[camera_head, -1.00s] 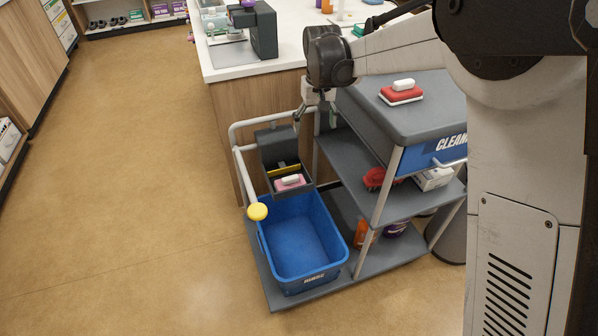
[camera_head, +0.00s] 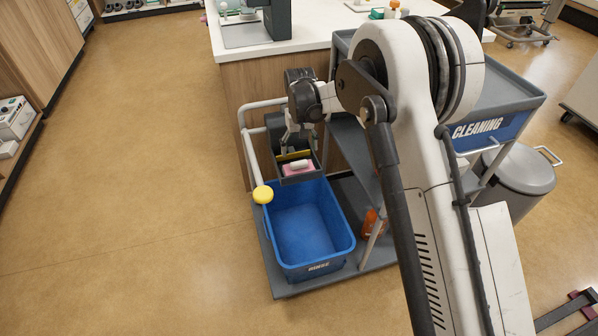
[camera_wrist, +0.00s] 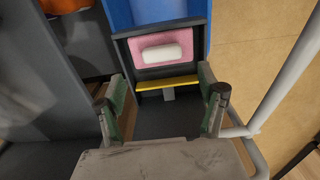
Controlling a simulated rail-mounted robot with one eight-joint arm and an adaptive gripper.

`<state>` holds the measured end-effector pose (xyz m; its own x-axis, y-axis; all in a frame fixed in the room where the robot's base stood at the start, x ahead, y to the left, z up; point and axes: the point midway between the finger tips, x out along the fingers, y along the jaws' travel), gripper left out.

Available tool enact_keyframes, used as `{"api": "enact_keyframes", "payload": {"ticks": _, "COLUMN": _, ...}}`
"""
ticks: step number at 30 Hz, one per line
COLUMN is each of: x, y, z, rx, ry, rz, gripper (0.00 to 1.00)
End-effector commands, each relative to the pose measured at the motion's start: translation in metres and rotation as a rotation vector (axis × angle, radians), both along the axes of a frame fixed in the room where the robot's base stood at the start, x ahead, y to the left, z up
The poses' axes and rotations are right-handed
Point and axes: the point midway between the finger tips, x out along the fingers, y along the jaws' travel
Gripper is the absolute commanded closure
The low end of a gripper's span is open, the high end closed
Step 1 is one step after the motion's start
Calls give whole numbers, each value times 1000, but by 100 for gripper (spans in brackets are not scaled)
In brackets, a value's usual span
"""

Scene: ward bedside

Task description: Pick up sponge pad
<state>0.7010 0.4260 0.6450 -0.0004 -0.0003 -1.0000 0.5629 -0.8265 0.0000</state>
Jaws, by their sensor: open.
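The sponge pad, a pink pad with a white block on its upper face (camera_head: 298,167), sits in a dark grey holder (camera_head: 302,179) at the back end of the blue bucket. In the wrist view the pink pad (camera_wrist: 142,68) lies ahead of the fingers, with its white block (camera_wrist: 163,53) in the middle. My gripper (camera_wrist: 164,82) is open and empty, its two green-lined fingers on either side of a yellow strip (camera_wrist: 168,84). In the head view my gripper (camera_head: 291,143) is just behind and above the holder, partly hidden by its own wrist.
The blue bucket (camera_head: 305,232) stands on the cart's lower deck. A white rail (camera_head: 245,150) with a yellow knob (camera_head: 263,194) runs along the left. The counter (camera_head: 285,46) is behind. My arm hides much of the cart top (camera_head: 505,98). A grey bin (camera_head: 520,172) stands right.

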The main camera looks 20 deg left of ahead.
Motion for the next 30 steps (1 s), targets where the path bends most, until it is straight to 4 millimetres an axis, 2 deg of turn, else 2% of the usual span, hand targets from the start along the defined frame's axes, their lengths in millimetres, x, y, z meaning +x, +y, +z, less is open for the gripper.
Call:
{"api": "enact_keyframes", "payload": {"ticks": 1, "x": 0, "y": 0, "z": -6, "rx": 0, "ry": 0, "rz": 0, "gripper": 29}}
{"api": "enact_keyframes", "payload": {"ticks": 10, "x": -2, "y": 0, "z": -21, "rx": 0, "ry": 0, "rz": 0, "gripper": 29}}
{"api": "enact_keyframes", "payload": {"ticks": 19, "x": -9, "y": -1, "z": -61, "rx": 0, "ry": 0, "rz": 0, "gripper": 29}}
{"api": "enact_keyframes", "payload": {"ticks": 27, "x": -9, "y": -1, "z": -64, "rx": 0, "ry": 0, "rz": 0, "gripper": 29}}
{"api": "enact_keyframes", "payload": {"ticks": 30, "x": -9, "y": -1, "z": -64, "rx": 0, "ry": 0, "rz": 0, "gripper": 41}}
